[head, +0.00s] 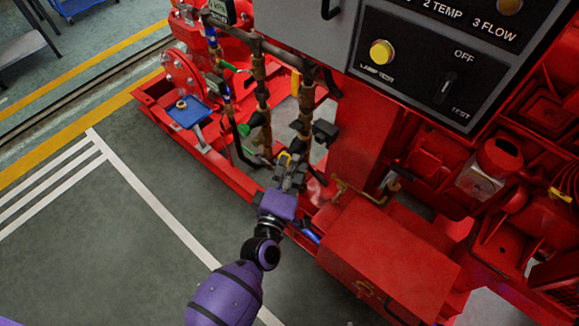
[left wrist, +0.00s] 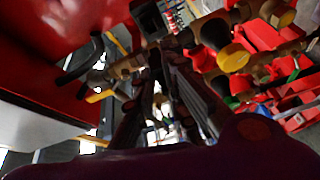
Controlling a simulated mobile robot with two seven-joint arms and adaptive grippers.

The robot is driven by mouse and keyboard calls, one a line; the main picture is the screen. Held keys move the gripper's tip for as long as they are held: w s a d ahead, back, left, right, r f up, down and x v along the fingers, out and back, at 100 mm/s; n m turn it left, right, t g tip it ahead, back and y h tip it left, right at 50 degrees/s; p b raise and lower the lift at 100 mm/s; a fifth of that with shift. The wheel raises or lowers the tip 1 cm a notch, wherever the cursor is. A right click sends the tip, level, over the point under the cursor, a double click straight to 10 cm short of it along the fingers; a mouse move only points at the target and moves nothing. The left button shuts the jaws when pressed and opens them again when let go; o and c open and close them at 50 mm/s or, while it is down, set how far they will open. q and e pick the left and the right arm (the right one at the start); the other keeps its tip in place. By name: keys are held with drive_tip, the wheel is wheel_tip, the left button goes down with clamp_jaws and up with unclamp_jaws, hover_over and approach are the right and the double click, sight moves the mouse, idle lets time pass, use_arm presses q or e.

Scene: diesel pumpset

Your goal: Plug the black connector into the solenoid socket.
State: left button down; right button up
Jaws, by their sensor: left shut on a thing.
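My left gripper (head: 290,172) reaches up from the bottom of the head view to the brass pipework on the red pumpset. Its fingers are shut on a small dark thing, likely the black connector, mostly hidden between them. In the left wrist view the two dark fingers (left wrist: 162,75) converge beside a brass pipe. A black box-shaped block (head: 325,131), which may be the solenoid, sits on the pipework just above and right of the gripper. A black block also shows in the left wrist view (left wrist: 148,19). I cannot make out the socket opening. My right gripper is not in view.
Brass pipes (head: 262,95) with valves stand close around the gripper. A grey control panel (head: 420,70) overhangs at upper right. A red box (head: 390,260) stands right of my arm. A blue tray (head: 187,113) lies at left. The grey floor at lower left is clear.

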sight(301, 158)
use_arm(q)
drive_tip(key=w+d, duration=0.2)
drive_tip(key=shift+w+f, duration=0.1)
drive_tip(key=shift+w, duration=0.25)
drive_tip(key=shift+w+d+b, duration=0.25)
drive_tip(key=shift+w+b, duration=0.05)
drive_tip(key=shift+w, duration=0.1)
drive_tip(key=shift+w+d, duration=0.15)
idle(0.4)
idle(0.4)
drive_tip(key=shift+w+d, duration=0.3)
drive_tip(key=shift+w, duration=0.15)
idle(0.6)
drive_tip(key=shift+w+d, duration=0.2)
